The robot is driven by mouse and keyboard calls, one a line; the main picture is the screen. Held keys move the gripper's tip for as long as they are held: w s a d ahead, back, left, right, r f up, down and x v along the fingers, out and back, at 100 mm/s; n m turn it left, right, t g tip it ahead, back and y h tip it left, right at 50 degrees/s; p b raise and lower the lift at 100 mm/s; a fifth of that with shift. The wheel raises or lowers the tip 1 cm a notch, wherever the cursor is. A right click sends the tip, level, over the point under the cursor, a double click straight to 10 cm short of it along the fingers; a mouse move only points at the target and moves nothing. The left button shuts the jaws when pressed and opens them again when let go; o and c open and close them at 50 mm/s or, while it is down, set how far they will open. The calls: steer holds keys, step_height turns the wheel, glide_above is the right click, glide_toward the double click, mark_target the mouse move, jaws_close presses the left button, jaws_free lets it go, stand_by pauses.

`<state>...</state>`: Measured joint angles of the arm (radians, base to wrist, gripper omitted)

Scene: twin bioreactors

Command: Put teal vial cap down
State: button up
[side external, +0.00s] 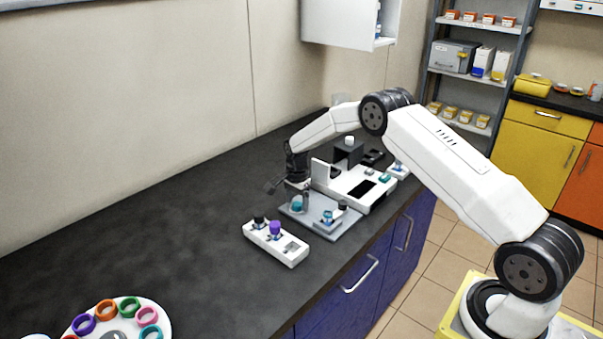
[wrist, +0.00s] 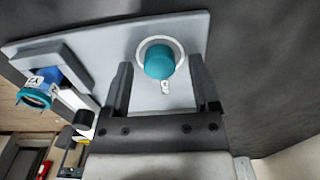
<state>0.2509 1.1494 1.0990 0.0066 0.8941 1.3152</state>
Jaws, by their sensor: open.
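The teal vial cap (wrist: 160,64) rests at a round pale ring on the grey plate (wrist: 110,45). It also shows in the side view (side external: 297,203), close to my gripper. My gripper (wrist: 161,66) is open in the wrist view, with one finger on each side of the cap and a gap on both sides. A vial with a blue body and a teal ring at its mouth (wrist: 38,92) stands in a grey holder at the left of the wrist view. In the side view a teal-topped vial (side external: 327,216) stands on the plate's front part.
A white rack (side external: 291,259) with a black-capped and a purple-capped vial stands in front of the plate. A white device (side external: 382,200) sits behind it. A round white tray of coloured rings (side external: 162,318) is at lower left. The dark counter left of the plate is clear.

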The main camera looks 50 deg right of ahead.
mark_target(297, 206)
step_height(297, 206, up, 12)
stand_by(0.6)
stand_by(0.5)
steer(key=s+a+n+t, duration=0.1)
steer(key=s+a+n, duration=0.3)
steer(key=s, duration=0.5)
steer(key=s+a+r+n, duration=0.1)
steer(key=s+a+n, duration=0.4)
steer(key=s+n, duration=0.3)
steer(key=s+a+r+n+t, duration=0.1)
steer(key=s+a+n, duration=0.4)
steer(key=s, duration=0.6)
steer(key=shift+s+a+n+t, duration=0.25)
steer(key=shift+s+n+t, duration=0.1)
steer(key=shift+n, duration=0.15)
